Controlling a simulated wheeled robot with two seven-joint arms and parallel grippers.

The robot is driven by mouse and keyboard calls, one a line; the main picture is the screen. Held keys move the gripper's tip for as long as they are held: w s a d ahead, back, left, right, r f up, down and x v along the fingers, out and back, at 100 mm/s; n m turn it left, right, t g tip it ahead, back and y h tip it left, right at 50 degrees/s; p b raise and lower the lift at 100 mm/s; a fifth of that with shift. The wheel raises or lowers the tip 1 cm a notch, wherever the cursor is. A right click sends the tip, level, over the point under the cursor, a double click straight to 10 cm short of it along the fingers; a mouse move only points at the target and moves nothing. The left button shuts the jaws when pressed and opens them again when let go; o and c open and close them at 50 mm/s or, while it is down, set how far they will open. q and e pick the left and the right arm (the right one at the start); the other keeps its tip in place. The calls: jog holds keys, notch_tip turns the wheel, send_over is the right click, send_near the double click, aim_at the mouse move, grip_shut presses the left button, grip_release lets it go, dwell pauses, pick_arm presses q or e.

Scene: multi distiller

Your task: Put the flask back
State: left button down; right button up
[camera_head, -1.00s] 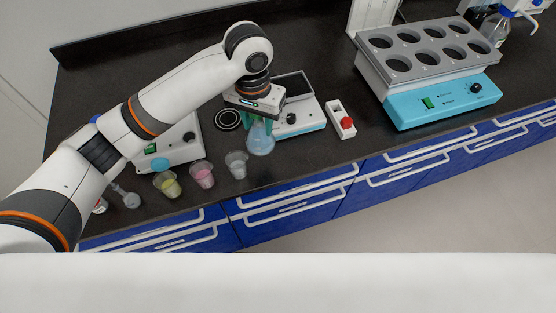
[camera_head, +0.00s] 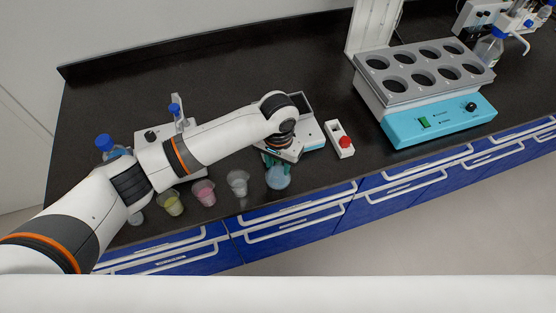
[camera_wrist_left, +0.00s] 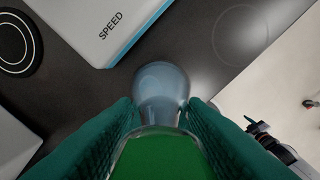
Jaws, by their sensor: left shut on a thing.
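The flask (camera_head: 278,178) is clear glass with blue liquid. My left gripper (camera_head: 272,160) is shut on the flask's upper part, with the bulb hanging below the fingers near the counter's front edge. In the left wrist view the flask (camera_wrist_left: 160,85) sits between the green fingers (camera_wrist_left: 160,130). Whether its base touches the counter I cannot tell. A grey distiller or bath (camera_head: 425,75) with round holes and a blue front stands at the right; its holes look empty. My right gripper does not show.
Cups with yellow (camera_head: 172,203), pink (camera_head: 204,192) and clear (camera_head: 238,182) contents stand left of the flask along the front edge. A white box with a red button (camera_head: 345,142) lies to the right. A blue-fronted device labelled SPEED (camera_wrist_left: 100,30) is close by.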

pick_arm(q)
jog(key=c, duration=0.9)
grip_release()
jog(key=shift+f, duration=0.1)
jog(key=shift+o, duration=0.2)
notch_tip(320, 180, up, 11)
jog(key=shift+b, duration=1.15)
jog(key=shift+r, duration=0.65)
